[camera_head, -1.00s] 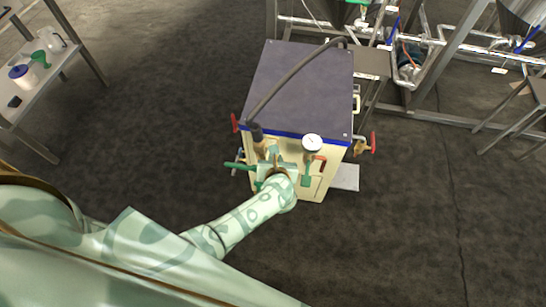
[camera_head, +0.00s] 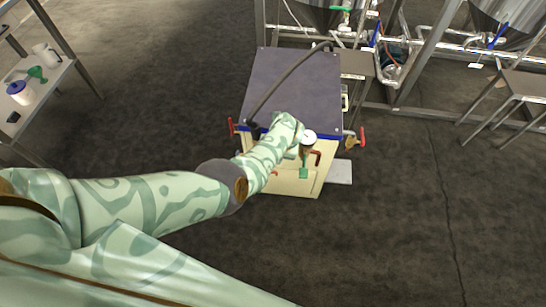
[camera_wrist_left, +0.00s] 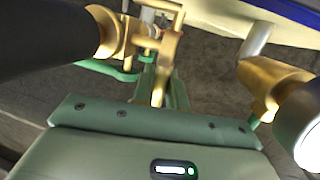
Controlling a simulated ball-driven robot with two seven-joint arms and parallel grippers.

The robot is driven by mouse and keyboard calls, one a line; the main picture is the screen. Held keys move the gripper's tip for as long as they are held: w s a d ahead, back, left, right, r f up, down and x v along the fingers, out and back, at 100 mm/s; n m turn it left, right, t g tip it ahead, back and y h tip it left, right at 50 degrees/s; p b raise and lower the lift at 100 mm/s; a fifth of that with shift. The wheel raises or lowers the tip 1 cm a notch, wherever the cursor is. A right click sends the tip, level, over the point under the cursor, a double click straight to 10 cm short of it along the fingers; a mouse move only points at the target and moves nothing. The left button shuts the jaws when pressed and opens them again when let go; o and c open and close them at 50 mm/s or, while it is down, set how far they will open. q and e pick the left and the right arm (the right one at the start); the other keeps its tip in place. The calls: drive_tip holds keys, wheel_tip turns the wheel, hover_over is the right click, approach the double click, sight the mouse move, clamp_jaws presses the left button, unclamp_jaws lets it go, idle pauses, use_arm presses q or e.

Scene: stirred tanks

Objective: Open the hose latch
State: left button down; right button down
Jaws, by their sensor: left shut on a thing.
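The hose latch seems to be the brass piece (camera_wrist_left: 168,48) in the middle of the left wrist view, beside a brass fitting (camera_wrist_left: 104,30) on a thick black hose end (camera_wrist_left: 45,35). My left gripper (camera_wrist_left: 162,82) is shut on this brass piece, with its green fingers around it. In the head view the black hose (camera_head: 287,84) arches over the top of a cream box-shaped unit (camera_head: 290,184). My left wrist covers the upper front of the unit there and hides the latch and fingertips. My right gripper is not in view.
Red handles (camera_head: 231,127) stick out at the unit's sides. A shelf (camera_head: 42,97) is at left, steel tanks (camera_head: 500,17) at back right.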

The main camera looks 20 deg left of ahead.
use_arm(q)
drive_tip(key=shift+g, duration=0.3)
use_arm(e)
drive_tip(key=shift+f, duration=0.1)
use_arm(q)
drive_tip(key=c, duration=1.5)
unclamp_jaws()
drive_tip(key=shift+r, duration=0.1)
